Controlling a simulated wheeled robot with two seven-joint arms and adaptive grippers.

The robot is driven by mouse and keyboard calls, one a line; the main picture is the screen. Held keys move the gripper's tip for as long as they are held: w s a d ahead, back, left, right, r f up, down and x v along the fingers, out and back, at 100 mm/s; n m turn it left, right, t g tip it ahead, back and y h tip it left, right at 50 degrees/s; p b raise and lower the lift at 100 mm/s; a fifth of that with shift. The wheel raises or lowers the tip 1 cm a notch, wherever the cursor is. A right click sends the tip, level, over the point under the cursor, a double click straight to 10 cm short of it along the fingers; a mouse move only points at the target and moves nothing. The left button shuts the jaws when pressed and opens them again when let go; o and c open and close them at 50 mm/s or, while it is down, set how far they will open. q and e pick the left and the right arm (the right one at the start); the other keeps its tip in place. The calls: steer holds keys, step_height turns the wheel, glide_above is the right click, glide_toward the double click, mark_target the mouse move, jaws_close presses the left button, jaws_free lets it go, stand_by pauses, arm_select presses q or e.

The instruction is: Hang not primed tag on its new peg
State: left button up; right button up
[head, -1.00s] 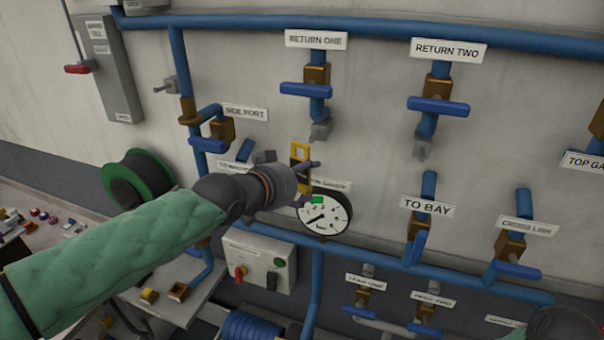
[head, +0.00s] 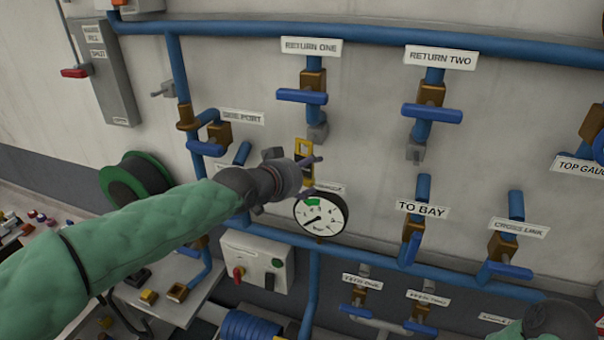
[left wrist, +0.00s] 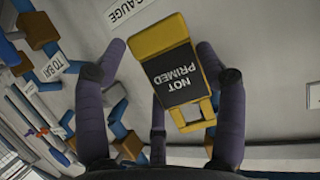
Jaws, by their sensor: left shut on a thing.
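The not primed tag (left wrist: 178,72) is yellow with a black face lettered NOT PRIMED. In the left wrist view it sits between the fingers of my left gripper (left wrist: 172,88), its lettering upside down. In the head view the tag (head: 304,160) shows as a small yellow and black piece at the fingertips of my left gripper (head: 307,174). The gripper is shut on it, just above the round gauge (head: 321,215) and in front of the wall. My right gripper is out of view; only a dark part of my right arm shows at the lower right. I cannot tell which fitting is the new peg.
Blue pipes with valves labelled RETURN ONE (head: 302,97), RETURN TWO (head: 433,113), SIDE PORT (head: 216,134) and TO BAY (head: 412,240) surround the gripper. A green hose reel (head: 137,180) and a control box (head: 257,262) are at lower left.

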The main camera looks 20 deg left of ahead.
arm_select(q)
steer(key=shift+w, duration=0.7)
steer(key=shift+w+f+p, duration=0.1)
steer(key=shift+w+p, duration=0.3)
steer(key=shift+w, duration=0.85)
steer(key=shift+b+x, duration=0.8)
steer(key=shift+x, duration=0.05)
steer(key=shift+a, duration=0.1)
steer(key=o, duration=1)
